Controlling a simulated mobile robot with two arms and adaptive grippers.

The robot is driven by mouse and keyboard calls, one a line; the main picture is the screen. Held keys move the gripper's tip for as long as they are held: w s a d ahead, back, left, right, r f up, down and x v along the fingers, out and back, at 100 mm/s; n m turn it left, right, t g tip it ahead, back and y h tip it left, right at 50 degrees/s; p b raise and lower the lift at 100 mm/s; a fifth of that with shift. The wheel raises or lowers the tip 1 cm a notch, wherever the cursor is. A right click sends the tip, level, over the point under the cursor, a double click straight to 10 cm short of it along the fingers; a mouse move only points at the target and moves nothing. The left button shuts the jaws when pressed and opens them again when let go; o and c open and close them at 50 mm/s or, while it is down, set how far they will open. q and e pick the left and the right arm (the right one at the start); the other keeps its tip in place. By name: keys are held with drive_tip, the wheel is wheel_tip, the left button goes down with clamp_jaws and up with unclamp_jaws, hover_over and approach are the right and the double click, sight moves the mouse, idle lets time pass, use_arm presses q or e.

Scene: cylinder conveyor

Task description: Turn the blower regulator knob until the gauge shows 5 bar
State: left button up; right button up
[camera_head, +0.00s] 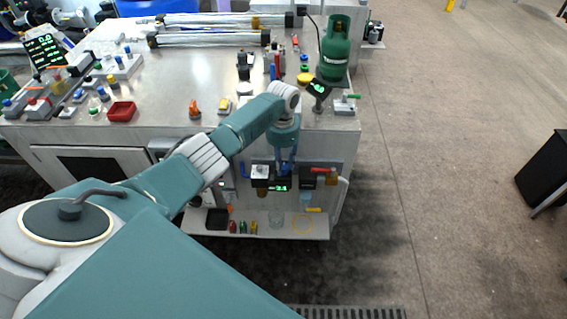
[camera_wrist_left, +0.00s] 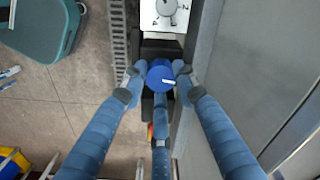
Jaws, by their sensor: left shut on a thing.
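My left gripper (camera_head: 285,165) reaches down over the front edge of the bench, to the small panel there. In the left wrist view its fingers (camera_wrist_left: 157,84) are shut around a round blue knob (camera_wrist_left: 160,71) with a white mark on its face. The knob is hidden by the gripper in the head view. A small black gauge with green digits (camera_head: 280,188) sits just below the gripper; it seems to read about 2.1, but the digits are small. My right gripper is not in view.
A white dial plate (camera_wrist_left: 166,14) is close beyond the knob in the wrist view. A red-handled valve (camera_head: 322,171) sits right of the gauge. A shelf (camera_head: 262,235) below holds small items. A green gas cylinder (camera_head: 334,50) stands on the bench (camera_head: 160,105). Open floor lies right.

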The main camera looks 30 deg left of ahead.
use_arm(q)
drive_tip(key=m, duration=0.5)
drive_tip(key=shift+s+a+f+m, duration=0.15)
drive_tip(key=shift+s+f+m, duration=0.05)
drive_tip(key=shift+s+m, duration=0.1)
drive_tip(key=m, duration=0.2)
drive_tip(key=m+b, duration=0.1)
drive_tip(key=m, duration=0.1)
drive_tip(key=shift+w+a+r+m, duration=0.1)
drive_tip(key=shift+w+a+m, duration=0.05)
drive_tip(key=shift+m, duration=0.15)
drive_tip(key=shift+a, duration=0.1)
drive_tip(key=shift+r, duration=0.1)
drive_tip(key=o, duration=1.1)
drive_tip(key=shift+a, duration=0.1)
drive_tip(key=shift+w+r, duration=0.1)
drive_tip(key=shift+w+d+r, duration=0.1)
drive_tip(key=shift+d+r, duration=0.1)
drive_tip(key=shift+r, duration=0.15)
drive_tip(key=r, duration=1.1)
drive_tip(key=shift+a, duration=0.2)
